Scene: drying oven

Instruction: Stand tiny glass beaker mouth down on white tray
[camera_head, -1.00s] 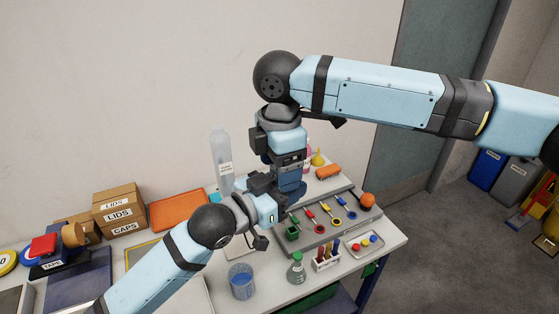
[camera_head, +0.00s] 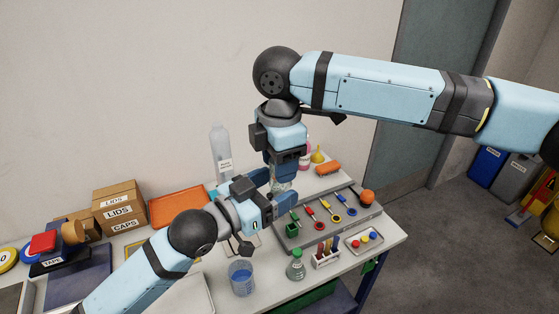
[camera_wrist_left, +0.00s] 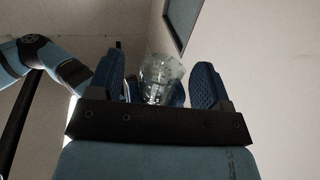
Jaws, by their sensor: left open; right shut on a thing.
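The tiny glass beaker (camera_wrist_left: 160,76) shows clear and faceted in the left wrist view, between the spread blue fingers of my left gripper (camera_wrist_left: 157,88). In the head view a little of the glass (camera_head: 280,187) shows below my right gripper (camera_head: 285,174), which is shut on it and points down. My left gripper (camera_head: 279,194) is open around or just beside the glass; contact cannot be made out. The beaker's mouth direction is unclear. A pale tray (camera_head: 203,303), probably the white tray, lies at the lower left, partly hidden by my left arm.
A blue-filled beaker (camera_head: 241,279), a green-capped flask (camera_head: 295,266) and a tube rack (camera_head: 326,256) stand at the front. A grey tool holder (camera_head: 331,222) lies right of the grippers. A tall bottle (camera_head: 221,155) stands behind. A small tray (camera_head: 350,243) holds coloured balls.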

